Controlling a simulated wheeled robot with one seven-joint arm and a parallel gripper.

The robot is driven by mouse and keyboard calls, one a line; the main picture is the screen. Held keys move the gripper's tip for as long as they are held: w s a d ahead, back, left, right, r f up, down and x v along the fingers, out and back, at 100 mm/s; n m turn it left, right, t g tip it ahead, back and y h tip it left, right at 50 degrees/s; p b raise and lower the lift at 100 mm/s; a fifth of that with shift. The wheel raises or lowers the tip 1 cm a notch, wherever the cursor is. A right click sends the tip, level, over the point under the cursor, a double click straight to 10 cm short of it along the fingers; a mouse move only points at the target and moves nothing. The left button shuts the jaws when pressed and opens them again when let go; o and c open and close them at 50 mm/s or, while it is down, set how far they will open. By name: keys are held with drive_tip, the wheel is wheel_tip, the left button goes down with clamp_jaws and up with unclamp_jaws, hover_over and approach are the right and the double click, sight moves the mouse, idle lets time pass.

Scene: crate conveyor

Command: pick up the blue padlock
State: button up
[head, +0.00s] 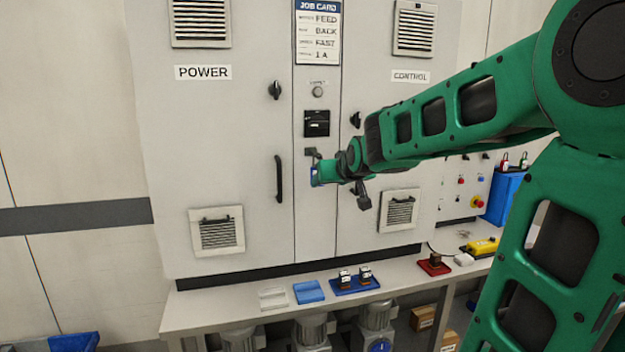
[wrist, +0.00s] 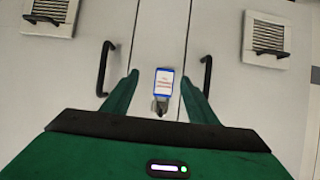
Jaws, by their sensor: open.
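The blue padlock (head: 315,176) hangs from a dark hasp (head: 311,153) on the cabinet's middle strip, partly hidden by my gripper. In the wrist view the padlock (wrist: 164,82) has a blue rim and a white label with red lines. A grey metal part (wrist: 160,106) shows below it there. My gripper (head: 325,173) is at the padlock, in front of the cabinet. In the wrist view my gripper (wrist: 158,77) is open, with one green finger on each side of the padlock. I see gaps on both sides; whether the padlock is deep between the fingers I cannot tell.
A door handle (head: 279,179) stands out left of the padlock; a second handle (wrist: 207,75) shows in the wrist view. A black switch (head: 316,123) is above the hasp. A bench (head: 230,304) below bears a blue tray (head: 344,290) and a red tray (head: 428,271).

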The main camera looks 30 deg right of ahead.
drive_tip(key=w+d+f+t, duration=0.1)
drive_tip(key=w+d, duration=0.1)
drive_tip(key=w, duration=1)
drive_tip(key=shift+w+d, duration=0.2)
drive_tip(key=shift+d, duration=0.05)
drive_tip(key=shift+c, duration=0.7)
drive_tip(key=c, duration=1)
drive_tip(key=shift+c, duration=0.2)
